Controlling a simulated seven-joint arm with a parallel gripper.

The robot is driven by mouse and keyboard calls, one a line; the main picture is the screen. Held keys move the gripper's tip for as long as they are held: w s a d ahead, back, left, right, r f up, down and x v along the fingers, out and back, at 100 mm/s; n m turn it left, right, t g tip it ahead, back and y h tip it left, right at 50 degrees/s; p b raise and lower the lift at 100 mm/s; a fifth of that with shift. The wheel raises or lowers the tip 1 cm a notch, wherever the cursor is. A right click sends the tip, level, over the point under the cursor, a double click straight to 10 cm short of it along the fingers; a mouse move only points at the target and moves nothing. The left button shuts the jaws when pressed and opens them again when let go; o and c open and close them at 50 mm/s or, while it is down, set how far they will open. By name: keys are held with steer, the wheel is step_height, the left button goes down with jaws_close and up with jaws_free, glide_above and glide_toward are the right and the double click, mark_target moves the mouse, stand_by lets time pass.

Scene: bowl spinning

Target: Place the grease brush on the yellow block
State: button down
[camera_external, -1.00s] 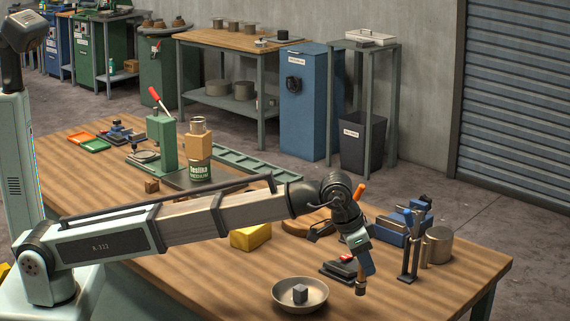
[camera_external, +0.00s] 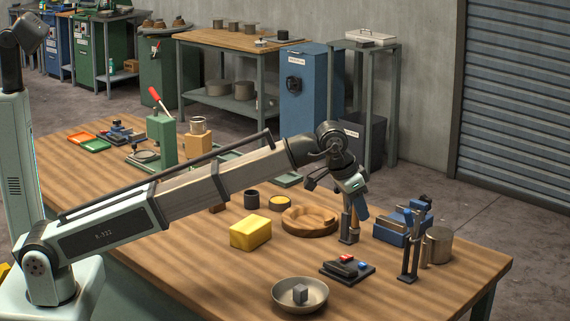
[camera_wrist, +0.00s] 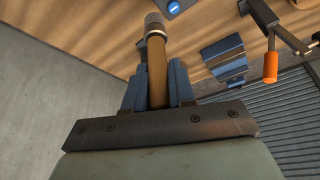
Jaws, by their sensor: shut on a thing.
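The grease brush (camera_wrist: 156,70) shows in the wrist view as a brown round handle with a grey metal end. It is clamped between the blue finger pads of my gripper (camera_wrist: 158,88). In the external view my gripper (camera_external: 357,204) hangs above the right part of the table, behind the black tray; the brush there is hard to separate from a stand beside it. The yellow block (camera_external: 250,233) lies on the table to the left of my gripper, apart from it, with its top bare.
A round wooden board (camera_external: 309,221) lies between block and gripper. A black tray (camera_external: 347,270), a blue vise (camera_external: 402,228), a stand (camera_external: 408,258) and a metal cylinder (camera_external: 438,245) are nearby.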

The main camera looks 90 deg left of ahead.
steer(key=s+a+r+n, duration=0.1)
steer(key=s+a+r, duration=0.15)
steer(key=a, duration=0.45)
steer(key=s+a+r+n, duration=0.1)
steer(key=s+a, duration=0.2)
steer(key=a, duration=0.3)
steer(key=s+a+r+n+y, duration=0.2)
steer(key=s+a+r, duration=0.1)
steer(key=s+a, duration=1.1)
steer(key=s+d+f+m+h, duration=0.1)
steer(key=s+d+f+m, duration=0.2)
steer(key=s+d, duration=0.3)
steer(key=shift+s+a+f, duration=0.15)
steer(key=shift+a+f, duration=0.05)
steer(key=shift+f, duration=1.35)
steer(key=shift+s+a+f, duration=0.15)
steer(key=shift+f, duration=1.4)
steer(key=shift+s+a+f, duration=0.15)
steer(key=shift+a+f, duration=0.05)
steer(key=shift+f, duration=1.35)
steer(key=shift+f, duration=0.15)
steer(key=c, duration=0.9)
jaws_free()
steer(key=shift+c, duration=0.2)
